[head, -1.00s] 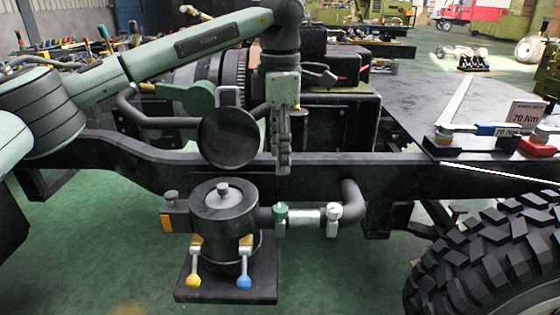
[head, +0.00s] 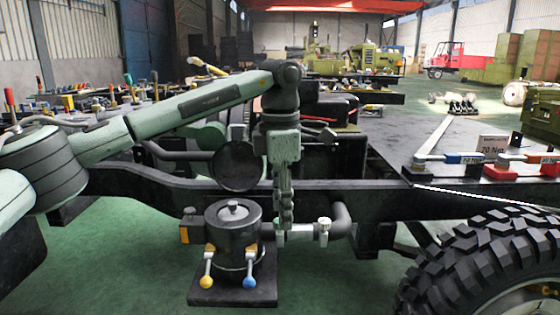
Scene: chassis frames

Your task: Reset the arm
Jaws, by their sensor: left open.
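My left arm comes in from the left and bends down at its elbow-like joint. My left gripper (head: 284,218) points straight down in front of the dark chassis rail, seen nearly edge-on, and is open with nothing visible in it. Its tips overlap, in the picture, the pipe to the right of the black canister (head: 233,235); I cannot tell whether they touch it. A white-capped pipe fitting (head: 323,230) shows just right of the tips. My right gripper is not in view.
The chassis rail (head: 400,203) crosses the view. A round black disc (head: 237,166) stands above the canister, left of the gripper. The canister has yellow and blue levers. A large tyre (head: 485,260) is at lower right. Torque wrenches lie on the plate (head: 410,145). Green floor is clear at lower left.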

